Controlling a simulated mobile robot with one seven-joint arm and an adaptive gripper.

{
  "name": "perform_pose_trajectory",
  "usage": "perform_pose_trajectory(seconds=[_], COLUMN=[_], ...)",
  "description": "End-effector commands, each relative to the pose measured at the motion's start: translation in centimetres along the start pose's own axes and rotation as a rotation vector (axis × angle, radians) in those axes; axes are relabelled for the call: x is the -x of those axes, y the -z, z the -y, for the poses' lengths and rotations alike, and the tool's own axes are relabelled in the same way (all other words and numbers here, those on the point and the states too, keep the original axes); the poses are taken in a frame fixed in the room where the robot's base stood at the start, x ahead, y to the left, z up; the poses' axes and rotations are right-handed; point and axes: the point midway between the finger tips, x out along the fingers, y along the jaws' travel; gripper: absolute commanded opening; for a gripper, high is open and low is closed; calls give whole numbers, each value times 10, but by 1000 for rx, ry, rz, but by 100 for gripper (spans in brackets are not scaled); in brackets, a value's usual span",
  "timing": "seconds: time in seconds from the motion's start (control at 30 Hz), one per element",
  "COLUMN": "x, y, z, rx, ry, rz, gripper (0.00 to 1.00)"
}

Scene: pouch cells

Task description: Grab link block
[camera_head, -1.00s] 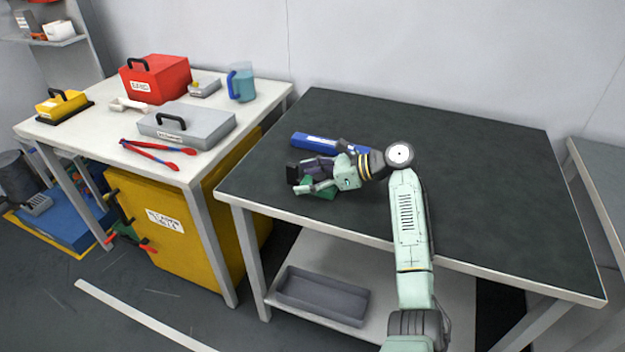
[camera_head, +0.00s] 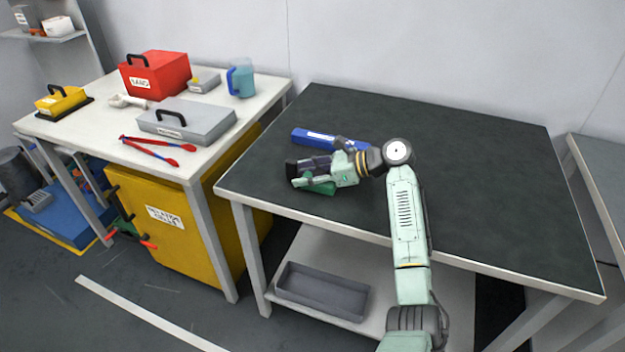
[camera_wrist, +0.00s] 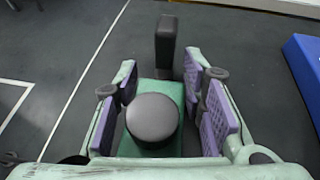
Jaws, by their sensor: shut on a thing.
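The link block appears to be the green block (camera_head: 321,188) with a round black knob (camera_wrist: 152,116) and a black upright piece (camera_wrist: 165,45) at its far end. It is at the left front part of the dark table. My gripper (camera_head: 311,173) is low over the table with its fingers on either side of the block, shut on it. In the wrist view the purple pads flank the green body, and the knob sits between them. The fingers hide part of the block in the head view, so I cannot tell whether it touches the table.
A blue box (camera_head: 328,138) lies just behind my gripper; its edge also shows in the wrist view (camera_wrist: 305,65). The dark table (camera_head: 470,170) is clear to the right. A white table (camera_head: 85,135) at left holds a red box, a grey case, a jug and red-handled tongs.

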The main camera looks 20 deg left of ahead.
Motion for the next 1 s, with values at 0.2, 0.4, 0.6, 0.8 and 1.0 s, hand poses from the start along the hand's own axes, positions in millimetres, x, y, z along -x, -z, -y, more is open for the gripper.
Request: perform_pose_trajectory(seconds=[0.2, 0.4, 0.6, 0.8, 1.0], x=[0, 0, 1, 8, 26], y=[0, 0, -4, -21, -27], z=[0, 0, 0, 0, -18], rx=[0, 0, 2, 5, 2], ry=[-1, 0, 0, 0, 2], rz=[0, 0, 0, 0, 3], gripper=[7, 7, 7, 7, 7])
